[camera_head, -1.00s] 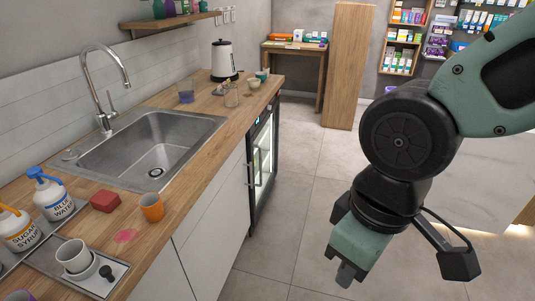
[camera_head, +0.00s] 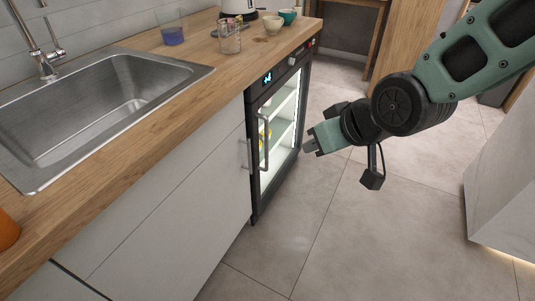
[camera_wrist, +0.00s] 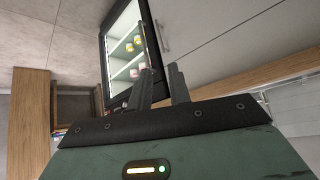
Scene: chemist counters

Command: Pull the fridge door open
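The fridge (camera_head: 256,200) is a dark under-counter unit with a lit glass front, a small blue display and a knob at the top. Its door looks shut, and bottles show inside. The upright grey door handle (camera_head: 263,143) is on the door's left side in the head view. My gripper (camera_head: 309,146) is in front of the fridge, to the right of the handle and apart from it, fingers pointing left. In the wrist view my gripper's two fingers (camera_wrist: 161,86) are spread with nothing between them; the fridge (camera_wrist: 104,62) shows beyond them.
A white cabinet (camera_head: 180,205) with its own handle stands left of the fridge. The wooden counter (camera_head: 235,75) above holds a sink (camera_head: 80,120), glasses and bowls. A pale block (camera_head: 505,185) stands at the right. The tiled floor before the fridge is clear.

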